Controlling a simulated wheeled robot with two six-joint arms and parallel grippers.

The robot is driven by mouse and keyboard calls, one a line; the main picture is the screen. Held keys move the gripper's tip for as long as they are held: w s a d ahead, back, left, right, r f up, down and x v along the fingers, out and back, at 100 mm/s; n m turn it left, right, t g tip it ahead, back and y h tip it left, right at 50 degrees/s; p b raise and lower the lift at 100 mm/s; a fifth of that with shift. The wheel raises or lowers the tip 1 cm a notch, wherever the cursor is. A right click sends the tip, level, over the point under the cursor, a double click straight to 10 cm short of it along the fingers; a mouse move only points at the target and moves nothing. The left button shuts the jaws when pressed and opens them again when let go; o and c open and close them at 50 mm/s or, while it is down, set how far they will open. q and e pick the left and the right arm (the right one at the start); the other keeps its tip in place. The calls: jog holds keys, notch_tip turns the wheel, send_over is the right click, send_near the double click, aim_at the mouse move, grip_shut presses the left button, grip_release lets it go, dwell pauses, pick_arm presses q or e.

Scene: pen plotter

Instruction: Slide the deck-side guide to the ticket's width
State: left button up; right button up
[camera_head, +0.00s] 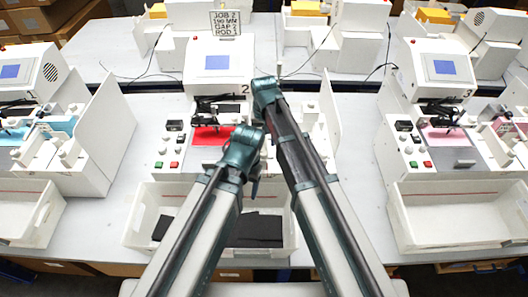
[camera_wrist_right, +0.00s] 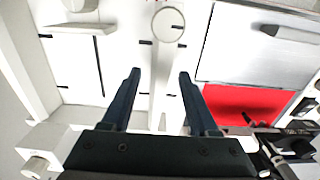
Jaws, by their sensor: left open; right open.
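The middle station, marked 2, has a red ticket (camera_head: 212,136) on its bed; it also shows in the right wrist view (camera_wrist_right: 240,100). In that view a narrow white bar with a round knob (camera_wrist_right: 168,25), which looks like the deck-side guide, stands on the white deck with short black marks beside it. My right gripper (camera_wrist_right: 158,74) is open, its fingers on either side of the bar, with gaps visible; the knob is beyond the fingertips. Contact and height cannot be told. My left gripper (camera_head: 253,186) is low, above the station's front edge, left of my right arm.
A white bin (camera_head: 140,222) with dark pieces stands in front. Red and green buttons (camera_head: 174,164) sit left of the ticket. Similar stations stand left (camera_head: 105,130) and right (camera_head: 440,68).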

jog(key=shift+f+b, duration=0.95)
jog(key=shift+f, duration=0.5)
pick_arm(q)
notch_tip(320, 180, down, 3)
jog(key=shift+r, duration=0.1)
pick_arm(e)
grip_shut()
